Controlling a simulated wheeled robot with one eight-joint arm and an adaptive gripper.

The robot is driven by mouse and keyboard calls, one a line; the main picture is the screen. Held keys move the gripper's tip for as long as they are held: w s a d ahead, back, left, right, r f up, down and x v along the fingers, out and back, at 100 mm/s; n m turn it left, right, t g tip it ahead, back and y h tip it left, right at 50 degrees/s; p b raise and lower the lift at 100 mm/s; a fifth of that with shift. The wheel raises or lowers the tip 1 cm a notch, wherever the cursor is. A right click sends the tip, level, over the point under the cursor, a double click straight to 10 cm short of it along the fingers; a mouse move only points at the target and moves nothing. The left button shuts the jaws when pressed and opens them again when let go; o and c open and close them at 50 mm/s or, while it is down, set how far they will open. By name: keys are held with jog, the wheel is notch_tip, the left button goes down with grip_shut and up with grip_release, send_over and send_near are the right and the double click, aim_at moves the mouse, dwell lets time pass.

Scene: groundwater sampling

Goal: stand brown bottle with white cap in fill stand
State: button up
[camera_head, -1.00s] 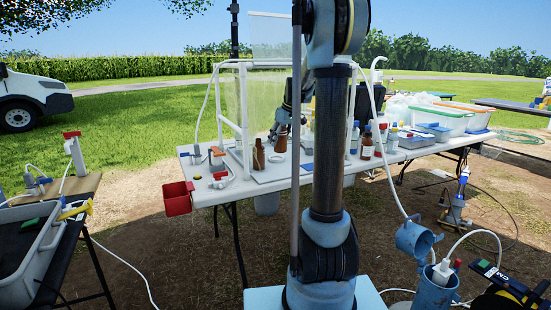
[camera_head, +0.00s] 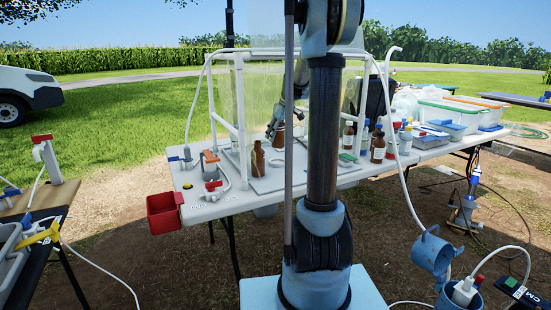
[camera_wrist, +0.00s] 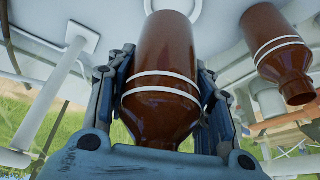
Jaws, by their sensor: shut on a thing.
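My gripper (camera_wrist: 160,105) is shut on a brown bottle (camera_wrist: 163,55) with pale bands. In the wrist view the bottle's shoulder points down the picture, and no white cap shows on it. In the head view the held bottle (camera_head: 279,136) is above or at the white table, inside the white pipe frame; my arm partly hides it. A second brown bottle (camera_head: 258,159) stands to its left; in the wrist view it is at the right (camera_wrist: 278,50), its neck without a visible cap. A white ring (camera_wrist: 146,5) shows at the held bottle's base end. I cannot tell which part is the fill stand.
The white pipe frame (camera_head: 242,110) with clear sheeting surrounds the work spot. Several capped brown bottles (camera_head: 378,149) stand to the right. A red bin (camera_head: 164,213) hangs at the table's left end. Valves with red handles (camera_head: 212,186) sit on the left of the table (camera_head: 200,210).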

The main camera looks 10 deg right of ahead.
jog(key=shift+a+f, duration=0.2)
jog(key=shift+f, duration=3.85)
jog(key=o, duration=1.4)
